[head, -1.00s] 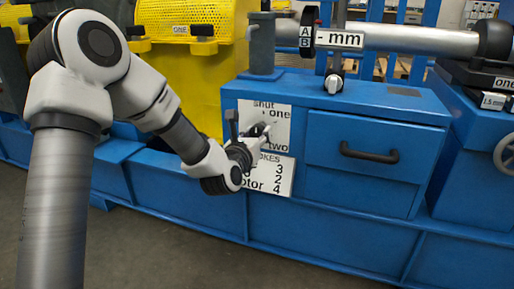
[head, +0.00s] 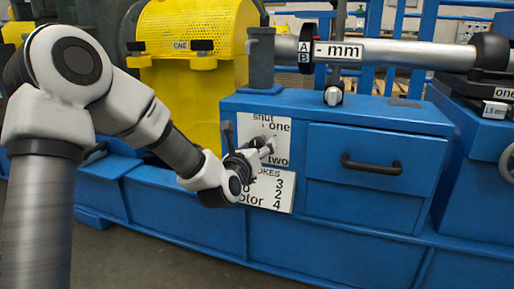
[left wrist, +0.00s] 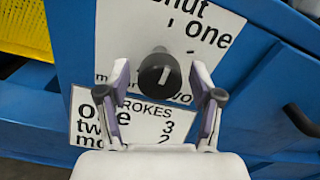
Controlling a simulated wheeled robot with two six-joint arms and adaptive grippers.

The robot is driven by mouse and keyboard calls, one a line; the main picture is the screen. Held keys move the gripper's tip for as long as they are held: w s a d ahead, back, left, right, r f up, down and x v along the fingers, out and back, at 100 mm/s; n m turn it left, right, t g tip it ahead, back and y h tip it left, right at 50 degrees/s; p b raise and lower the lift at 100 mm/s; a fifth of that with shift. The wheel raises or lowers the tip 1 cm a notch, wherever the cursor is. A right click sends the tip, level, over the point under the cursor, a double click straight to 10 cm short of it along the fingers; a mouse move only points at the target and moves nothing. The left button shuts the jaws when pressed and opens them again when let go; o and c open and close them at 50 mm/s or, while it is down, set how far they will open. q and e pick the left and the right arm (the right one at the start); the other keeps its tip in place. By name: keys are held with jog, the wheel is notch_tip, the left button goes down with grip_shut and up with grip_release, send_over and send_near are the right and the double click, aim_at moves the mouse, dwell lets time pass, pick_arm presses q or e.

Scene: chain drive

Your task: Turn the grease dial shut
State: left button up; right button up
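The grease dial (left wrist: 158,72) is a round black knob with a short white mark, on a white label plate (left wrist: 215,58) reading shut, one and two. The mark stands roughly upright in the left wrist view; which word it points at I cannot tell. My left gripper (left wrist: 160,82) is open, with one finger on each side of the dial and gaps between. In the head view the left gripper (head: 262,150) is in front of the label plate (head: 277,127) and hides the dial. My right gripper is not in view.
A strokes card (head: 270,190) is below the label plate on the blue cabinet. A drawer with a black handle (head: 371,165) is to the right. A yellow guard (head: 190,100) stands at left. A grey post (head: 261,60) and a small knob (head: 333,96) are above.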

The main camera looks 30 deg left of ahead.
pick_arm(q)
jog(key=v, duration=0.7)
jog(key=shift+s, duration=0.25)
jog(key=shift+d, duration=0.1)
